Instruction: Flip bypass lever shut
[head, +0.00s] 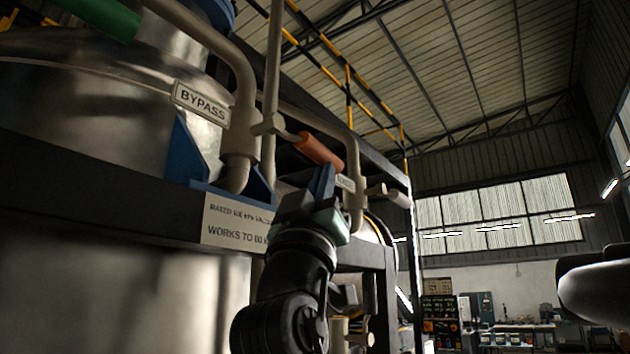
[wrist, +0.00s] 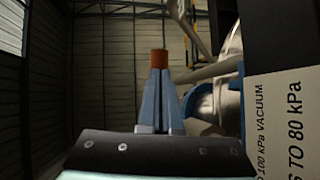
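The bypass lever (head: 319,149) has an orange-red grip and sticks out to the right, slanting slightly down, from a valve on a grey pipe (head: 242,135). A white BYPASS plate (head: 201,104) is beside that pipe. My gripper (head: 324,172) points up just below the lever's grip. In the wrist view, the blue fingers of my gripper (wrist: 160,72) are together, with a thin line between them. The end of the orange grip (wrist: 160,56) shows just beyond their tips, not visibly between them. I cannot tell whether they touch.
A green handle (head: 105,16) is at top left by the metal tank (head: 85,110). A white rating plate (head: 236,220) is on the dark frame left of my gripper. Another pipe with a small label (head: 345,183) stands close on the right. Open hall lies farther right.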

